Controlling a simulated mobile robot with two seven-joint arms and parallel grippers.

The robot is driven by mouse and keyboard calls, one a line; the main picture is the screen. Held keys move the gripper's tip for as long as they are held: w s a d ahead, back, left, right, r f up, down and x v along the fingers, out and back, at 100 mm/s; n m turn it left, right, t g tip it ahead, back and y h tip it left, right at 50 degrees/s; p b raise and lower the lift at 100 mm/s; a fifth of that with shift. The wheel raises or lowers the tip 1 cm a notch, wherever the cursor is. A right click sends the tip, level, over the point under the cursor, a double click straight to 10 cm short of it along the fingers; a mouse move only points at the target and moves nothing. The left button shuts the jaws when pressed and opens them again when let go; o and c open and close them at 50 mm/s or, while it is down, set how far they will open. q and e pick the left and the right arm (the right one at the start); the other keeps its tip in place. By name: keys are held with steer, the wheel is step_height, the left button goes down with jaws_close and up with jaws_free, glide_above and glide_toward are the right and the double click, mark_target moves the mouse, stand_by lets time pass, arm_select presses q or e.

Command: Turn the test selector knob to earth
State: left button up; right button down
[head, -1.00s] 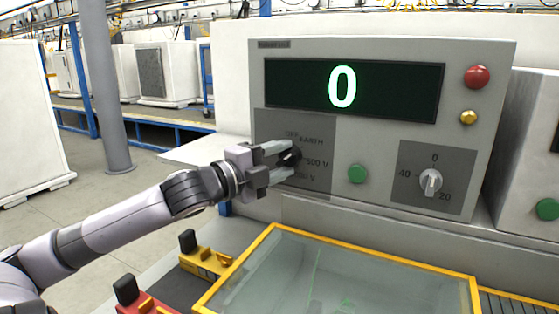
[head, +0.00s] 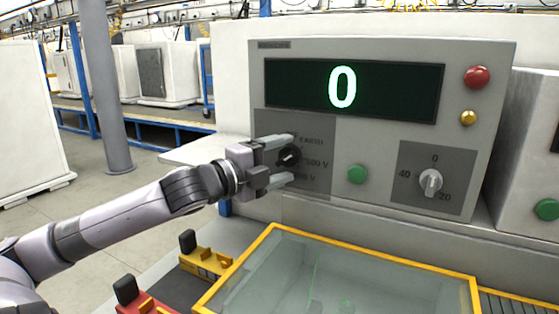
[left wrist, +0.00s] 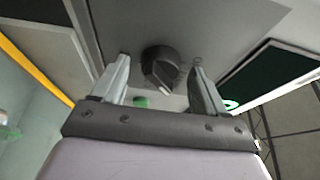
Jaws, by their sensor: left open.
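The test selector knob (head: 289,156) is a round black knob on the darker left panel of the grey tester. My left gripper (head: 291,158) is open, with one finger above the knob and one below, apart from it. The upper finger partly covers the labels; EARTH and 500 V show to the knob's right. In the left wrist view the knob (left wrist: 160,66) sits between the spread fingers of the gripper (left wrist: 160,64). Its pale pointer mark faces the panel's right side; I cannot tell exactly which label it meets. My right gripper is not in view.
The display (head: 355,90) reads 0. A green button (head: 357,174) and a second knob (head: 430,182) are to the right, with a red button (head: 477,77) above. A yellow-framed glass cover (head: 340,270) lies below. Yellow (head: 205,262) and red clamps stand at its left.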

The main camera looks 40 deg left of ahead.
arm_select(q)
steer(key=shift+s, duration=0.1)
steer(key=shift+s+f, duration=0.1)
steer(key=shift+s, duration=0.75)
steer(key=shift+s+a, duration=0.15)
steer(key=shift+s, duration=1.15)
steer(key=shift+s+a, duration=0.1)
steer(key=shift+s, duration=1.2)
